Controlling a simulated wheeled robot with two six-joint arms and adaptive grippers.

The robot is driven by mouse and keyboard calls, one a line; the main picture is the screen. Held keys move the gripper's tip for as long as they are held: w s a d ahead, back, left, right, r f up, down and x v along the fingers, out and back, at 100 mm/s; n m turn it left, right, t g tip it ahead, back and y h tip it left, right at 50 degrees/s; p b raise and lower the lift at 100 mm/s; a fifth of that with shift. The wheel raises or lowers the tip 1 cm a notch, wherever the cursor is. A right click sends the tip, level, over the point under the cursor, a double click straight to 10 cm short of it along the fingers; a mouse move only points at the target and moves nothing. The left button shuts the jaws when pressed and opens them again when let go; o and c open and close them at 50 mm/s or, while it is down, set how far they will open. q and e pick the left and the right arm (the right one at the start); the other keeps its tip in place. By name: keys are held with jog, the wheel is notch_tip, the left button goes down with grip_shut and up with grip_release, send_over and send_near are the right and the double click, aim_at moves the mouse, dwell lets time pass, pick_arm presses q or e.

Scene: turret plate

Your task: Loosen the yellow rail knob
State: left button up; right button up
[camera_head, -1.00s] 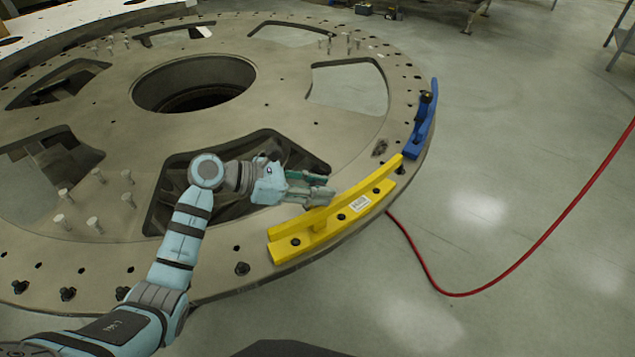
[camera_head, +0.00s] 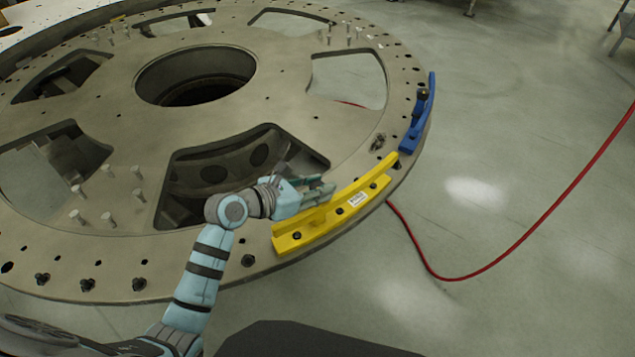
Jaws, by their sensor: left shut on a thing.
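The yellow rail (camera_head: 320,233) is a curved bar bolted along the near right rim of the large turret plate (camera_head: 245,125). Dark bolt heads and a white label show on its outer face. My left gripper (camera_head: 327,192) is at the inner side of the rail, close above the plate, with its fingers pointing right. Its fingers are closed together on something at the rail's inner side. The knob itself cannot be made out; the fingers and rail hide that spot. My right gripper is not in view.
A blue rail (camera_head: 418,122) with a dark knob sits farther along the rim. Large cutouts open the plate beside my left arm. Upright bolts (camera_head: 110,220) stand at left. A red hose (camera_head: 520,240) lies on the clear floor at right.

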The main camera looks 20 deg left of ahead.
pick_arm(q)
jog(key=o, duration=1.2)
jog(key=shift+s+a, duration=0.1)
jog(key=v, duration=1.2)
jog(key=shift+a, duration=0.1)
jog(key=shift+f, duration=0.1)
